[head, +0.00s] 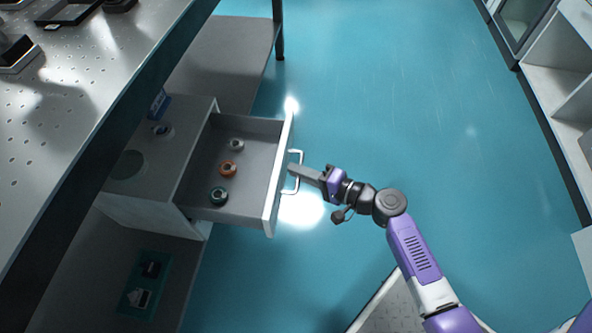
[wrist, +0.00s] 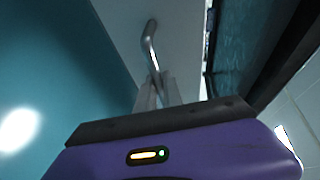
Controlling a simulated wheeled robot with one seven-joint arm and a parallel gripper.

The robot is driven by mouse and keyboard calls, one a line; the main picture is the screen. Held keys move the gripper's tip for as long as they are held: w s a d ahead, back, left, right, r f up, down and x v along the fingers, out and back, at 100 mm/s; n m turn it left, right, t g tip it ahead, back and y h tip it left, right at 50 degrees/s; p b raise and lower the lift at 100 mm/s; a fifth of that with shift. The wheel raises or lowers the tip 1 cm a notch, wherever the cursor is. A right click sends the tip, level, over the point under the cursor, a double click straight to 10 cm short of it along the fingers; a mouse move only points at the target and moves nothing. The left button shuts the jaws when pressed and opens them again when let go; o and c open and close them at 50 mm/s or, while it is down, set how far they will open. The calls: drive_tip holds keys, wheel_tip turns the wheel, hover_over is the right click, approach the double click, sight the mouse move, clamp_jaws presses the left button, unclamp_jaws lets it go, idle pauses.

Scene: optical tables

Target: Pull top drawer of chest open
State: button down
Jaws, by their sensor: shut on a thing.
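The chest (head: 150,190) stands under the optical table at the left in the head view. Its top drawer (head: 250,135) is pulled well out toward the right, with its inside showing. The drawer's pale handle (head: 299,156) is on its front face, and it also shows in the wrist view (wrist: 149,42). My gripper (head: 293,170) reaches the handle from the right. Its fingers (wrist: 158,92) are shut on the handle bar. The exact contact is small and partly hidden by the fingers.
The perforated optical table (head: 60,130) overhangs at the left. Blue floor (head: 400,100) is clear right of the drawer. Shelving (head: 560,85) stands at the far right.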

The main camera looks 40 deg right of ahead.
drive_tip(key=c, duration=1.5)
unclamp_jaws()
drive_tip(key=p+v, duration=0.1)
drive_tip(key=v, duration=0.6)
drive_tip(key=shift+s, duration=0.4)
drive_tip(key=shift+d, duration=0.15)
